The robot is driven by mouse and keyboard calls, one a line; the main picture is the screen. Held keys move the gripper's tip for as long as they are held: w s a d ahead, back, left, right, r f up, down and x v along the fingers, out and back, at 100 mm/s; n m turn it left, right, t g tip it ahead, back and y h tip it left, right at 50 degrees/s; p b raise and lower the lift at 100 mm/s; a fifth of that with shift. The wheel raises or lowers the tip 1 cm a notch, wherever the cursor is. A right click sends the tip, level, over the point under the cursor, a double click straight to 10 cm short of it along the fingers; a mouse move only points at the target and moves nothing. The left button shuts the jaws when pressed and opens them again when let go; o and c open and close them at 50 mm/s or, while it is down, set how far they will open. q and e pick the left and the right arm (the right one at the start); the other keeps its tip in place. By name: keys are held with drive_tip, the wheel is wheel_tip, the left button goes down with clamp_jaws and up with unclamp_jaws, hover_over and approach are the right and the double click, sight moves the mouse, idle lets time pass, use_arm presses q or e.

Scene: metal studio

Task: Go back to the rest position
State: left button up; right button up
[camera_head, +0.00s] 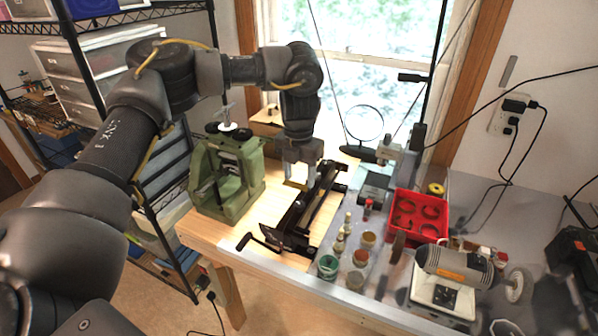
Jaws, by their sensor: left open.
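My left arm comes in from the left and reaches over the workbench (205,236). My left gripper (297,183) points down at its end, just above and beside the far part of a dark metal vise-like tool (296,222). The jaws are open and nothing is seen held in them. I cannot tell whether a fingertip touches the tool. My right gripper is not clearly in view; a blurred dark shape shows at the lower right edge.
A green metal machine (225,180) stands left of the gripper. Several small jars (328,266), a red tray (418,214) and a bench motor (455,268) crowd the right side. A black shelf rack with drawers (75,75) stands at the left. A window (365,50) is behind.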

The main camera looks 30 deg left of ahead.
use_arm(q)
drive_tip(key=shift+r, duration=0.85)
